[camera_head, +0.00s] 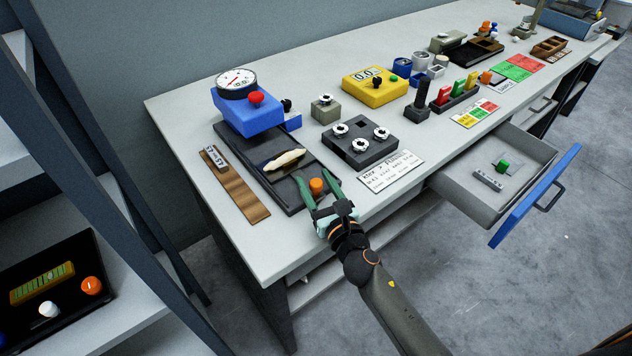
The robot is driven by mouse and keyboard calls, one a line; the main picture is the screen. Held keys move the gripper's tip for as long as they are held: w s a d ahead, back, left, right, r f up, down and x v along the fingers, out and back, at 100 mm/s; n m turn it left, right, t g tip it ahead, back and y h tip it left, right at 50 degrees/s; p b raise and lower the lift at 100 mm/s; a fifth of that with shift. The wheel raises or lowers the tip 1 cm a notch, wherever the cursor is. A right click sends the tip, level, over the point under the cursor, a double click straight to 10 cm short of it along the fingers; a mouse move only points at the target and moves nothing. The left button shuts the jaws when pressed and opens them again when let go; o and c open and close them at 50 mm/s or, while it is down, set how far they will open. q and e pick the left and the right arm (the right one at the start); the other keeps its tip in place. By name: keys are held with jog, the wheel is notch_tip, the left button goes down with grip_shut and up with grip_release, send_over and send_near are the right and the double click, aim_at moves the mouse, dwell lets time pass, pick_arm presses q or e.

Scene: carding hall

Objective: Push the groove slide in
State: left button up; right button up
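On the bench, a long dark grooved base (258,158) runs from a blue gauge unit (243,118) toward the front edge. A pale fibre sliver (284,160) lies on it. At its front end stands an orange knob (316,186), which looks like the handle of the groove slide; the slide itself is hard to tell from the base. My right gripper (314,180) reaches in from the front with its green fingers spread, one on each side of the knob. Gaps seem to show, so I cannot tell contact. My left gripper is out of view.
A brown strip (232,185) lies left of the base. A grey block with white rollers (360,146) and a printed card (391,171) lie to its right. A drawer with a blue front (535,196) stands open at right. A shelf tray (50,285) is lower left.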

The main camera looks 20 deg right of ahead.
grip_shut()
dwell(1.2)
